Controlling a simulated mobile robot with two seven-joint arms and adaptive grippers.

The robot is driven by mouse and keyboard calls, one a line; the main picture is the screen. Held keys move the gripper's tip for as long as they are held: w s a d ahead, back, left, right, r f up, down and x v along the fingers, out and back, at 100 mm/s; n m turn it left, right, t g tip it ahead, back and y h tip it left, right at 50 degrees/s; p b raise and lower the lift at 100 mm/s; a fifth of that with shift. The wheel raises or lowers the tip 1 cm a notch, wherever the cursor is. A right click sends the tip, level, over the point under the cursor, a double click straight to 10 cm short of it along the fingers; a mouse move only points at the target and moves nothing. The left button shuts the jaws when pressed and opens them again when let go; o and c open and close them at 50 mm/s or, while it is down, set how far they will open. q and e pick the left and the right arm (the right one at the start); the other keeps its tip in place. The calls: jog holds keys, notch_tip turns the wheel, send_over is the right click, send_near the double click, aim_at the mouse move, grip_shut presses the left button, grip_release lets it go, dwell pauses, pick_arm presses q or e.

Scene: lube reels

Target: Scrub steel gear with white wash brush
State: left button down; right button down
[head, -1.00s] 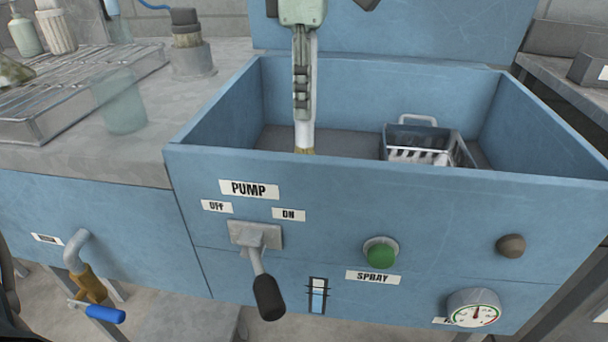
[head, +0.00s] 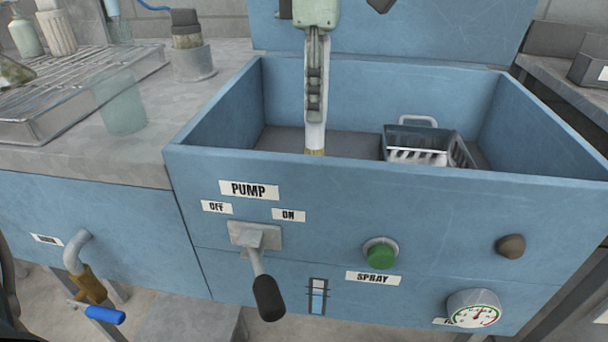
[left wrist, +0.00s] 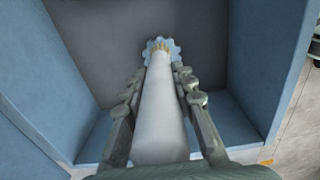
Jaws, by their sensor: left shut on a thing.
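My left gripper (head: 315,112) is shut on the white wash brush (head: 315,137). It holds the brush nearly upright, bristles down, inside the blue wash basin (head: 380,195). In the left wrist view the brush's white handle (left wrist: 160,110) runs between the two fingers (left wrist: 158,98), and its tan bristles cover the middle of the steel gear (left wrist: 176,52). The gear is a small toothed disc on the basin's dark floor. Bristles and gear overlap in that view; I cannot tell how firmly they touch. In the head view the basin's front wall hides the gear. My right gripper is not in view.
A wire basket (head: 420,145) stands in the basin's right part. The front panel carries a pump lever (head: 266,290), a green spray button (head: 380,254) and a gauge (head: 474,309). A glass beaker (head: 121,105) and a metal rack (head: 75,95) stand on the left counter.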

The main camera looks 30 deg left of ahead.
pick_arm(q)
jog(key=shift+f, duration=0.1)
jog(key=a, duration=0.1)
jog(key=s+a, duration=0.1)
jog(key=a, duration=0.1)
jog(key=shift+s+a, duration=0.1)
jog(key=shift+a, duration=0.05)
dwell(0.4)
jog(key=shift+w+d, duration=0.35)
jog(key=shift+d, duration=0.5)
jog(key=shift+w+d, duration=0.3)
jog(key=shift+d, duration=0.55)
jog(key=a, duration=0.1)
jog(key=s+a, duration=0.1)
jog(key=a, duration=0.1)
jog(key=shift+s+a, duration=0.15)
jog(key=shift+a, duration=0.05)
